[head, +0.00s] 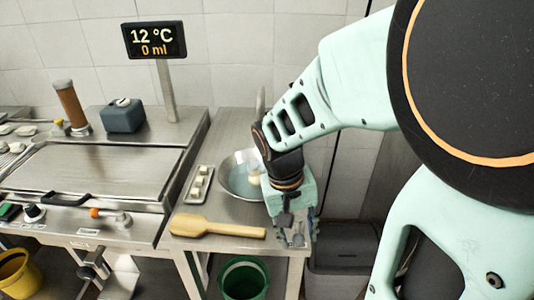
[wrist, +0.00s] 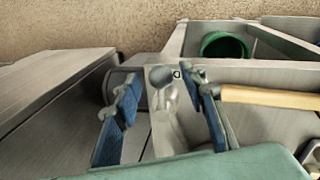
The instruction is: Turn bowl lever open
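A shiny metal bowl (head: 228,181) sits on the steel counter, partly hidden behind my arm, with pale liquid and a whitish round thing in it. My gripper (head: 298,237) is at the counter's front right corner, in front of and to the right of the bowl. In the wrist view my gripper (wrist: 165,112) has its two blue-padded fingers wide apart. A metal fitting with a rounded grey end (wrist: 163,75) shows between the fingers, apparently untouched; it may be the bowl lever. I cannot tell whether it is turned open. The bowl is not recognisable in the wrist view.
A wooden paddle (head: 215,227) lies on the counter left of my gripper; its handle (wrist: 270,97) is close to one finger in the wrist view. A green bucket (head: 243,279) stands below. A grey bin (head: 343,247) is to the right. A griddle (head: 95,172) with an orange-tipped lever (head: 108,214) is left.

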